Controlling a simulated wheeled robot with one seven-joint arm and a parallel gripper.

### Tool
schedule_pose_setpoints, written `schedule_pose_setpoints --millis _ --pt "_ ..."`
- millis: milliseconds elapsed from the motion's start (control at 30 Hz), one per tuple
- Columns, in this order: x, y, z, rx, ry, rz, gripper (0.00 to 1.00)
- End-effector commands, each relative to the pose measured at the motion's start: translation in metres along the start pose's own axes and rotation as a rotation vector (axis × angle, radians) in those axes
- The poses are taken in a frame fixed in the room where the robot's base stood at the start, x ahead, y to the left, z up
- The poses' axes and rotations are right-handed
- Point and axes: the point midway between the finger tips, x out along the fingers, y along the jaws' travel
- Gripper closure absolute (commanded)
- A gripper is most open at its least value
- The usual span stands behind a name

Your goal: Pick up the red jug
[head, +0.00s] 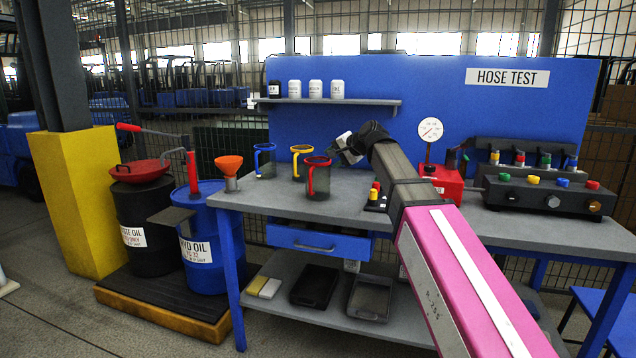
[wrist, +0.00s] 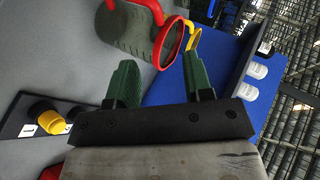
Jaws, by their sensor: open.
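The red jug (head: 322,179), a clear grey vessel with a red rim and red handle, stands upright on the grey workbench near its front edge. My gripper (head: 345,148) is open and empty, just right of the jug and a little higher. In the wrist view, the jug (wrist: 128,32) lies beyond the two green fingers (wrist: 160,76). Its red rim shows in the gap between them, and its body lies toward the upper left. I see no clear contact between fingers and jug.
A yellow jug (head: 301,152) and blue jug (head: 265,160) stand behind and left of the red one. An orange funnel (head: 229,166) is further left. A small button box (head: 376,198) sits to the right. A shelf (head: 330,102) with several bottles hangs behind.

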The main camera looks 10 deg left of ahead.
Motion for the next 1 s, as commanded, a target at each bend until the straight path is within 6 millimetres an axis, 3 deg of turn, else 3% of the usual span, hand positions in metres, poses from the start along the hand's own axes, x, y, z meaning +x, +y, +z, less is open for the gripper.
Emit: schedule_pose_setpoints --millis 233,533,800,1000 --pt "0.037 -0.001 -0.001 -0.001 -0.001 0.001 0.53" --pt "0.059 0.0 0.002 -0.001 -0.001 0.001 0.53" --pt "0.095 0.001 0.004 0.0 0.0 0.0 0.53" --pt "0.1 0.002 0.005 -0.001 0.001 0.0 0.53"
